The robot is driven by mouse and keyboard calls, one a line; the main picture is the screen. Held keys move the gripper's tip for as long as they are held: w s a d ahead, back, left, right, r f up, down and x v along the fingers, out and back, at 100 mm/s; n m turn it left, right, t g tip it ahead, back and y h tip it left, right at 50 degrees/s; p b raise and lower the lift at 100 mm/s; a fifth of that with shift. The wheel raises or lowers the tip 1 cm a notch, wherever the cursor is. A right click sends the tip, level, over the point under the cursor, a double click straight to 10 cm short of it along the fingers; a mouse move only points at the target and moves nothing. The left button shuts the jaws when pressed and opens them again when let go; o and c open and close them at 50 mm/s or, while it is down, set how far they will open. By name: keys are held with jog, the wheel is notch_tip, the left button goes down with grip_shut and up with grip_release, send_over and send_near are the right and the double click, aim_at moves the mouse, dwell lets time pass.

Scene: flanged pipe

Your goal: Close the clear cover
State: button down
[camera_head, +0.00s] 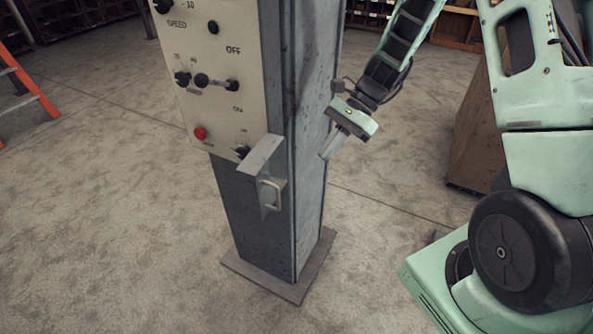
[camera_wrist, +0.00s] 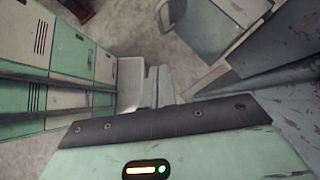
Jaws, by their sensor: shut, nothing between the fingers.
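The cover (camera_head: 262,155) looks like a grey angled plate with a looped handle (camera_head: 270,194). It juts out from the lower right corner of the control panel and stands away from the panel face. I cannot tell from its look that it is clear. My gripper (camera_head: 328,152) is to the right of the post, above and right of the cover, and apart from it. Its fingers are shut and empty and point down. The wrist view shows the shut fingers (camera_wrist: 159,84) over the floor, with a framed grey part (camera_wrist: 205,25) ahead and right, probably the cover.
The control panel (camera_head: 222,75) with knobs and a red button (camera_head: 200,133) is on a grey post (camera_head: 310,205) with a square base plate (camera_head: 290,287). An orange ladder (camera_head: 38,90) stands far left. A brown cabinet (camera_head: 478,140) is behind right. Floor in front is clear.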

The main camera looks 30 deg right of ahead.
aim_at(272, 178)
jog(key=a+r+p+x, duration=0.1)
jog(key=p+x, duration=0.4)
jog(key=x, duration=0.7)
jog(key=shift+a+r+m, duration=0.25)
jog(key=shift+a+m, duration=0.15)
jog(key=shift+w, duration=0.1)
jog(key=shift+a, duration=0.2)
